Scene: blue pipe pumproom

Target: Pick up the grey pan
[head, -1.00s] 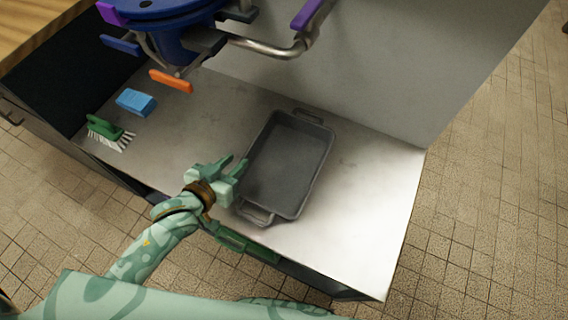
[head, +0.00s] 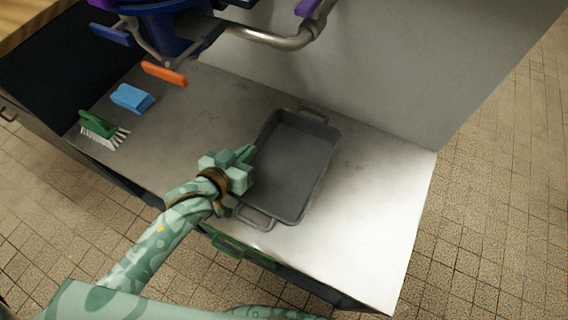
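The grey pan (head: 290,165) is a rectangular tray with a loop handle at each short end. It lies on the metal counter, with one handle (head: 256,217) towards me and the other at the back by the wall. My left gripper (head: 247,163) is at the pan's left long side, near its rim. Its fingers look close together and overlap the rim in the picture; I cannot tell whether they touch or grip it. My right gripper is not in view.
A blue sponge (head: 132,98) and a green brush (head: 103,130) lie on the counter's left. The counter (head: 372,215) is clear right of the pan.

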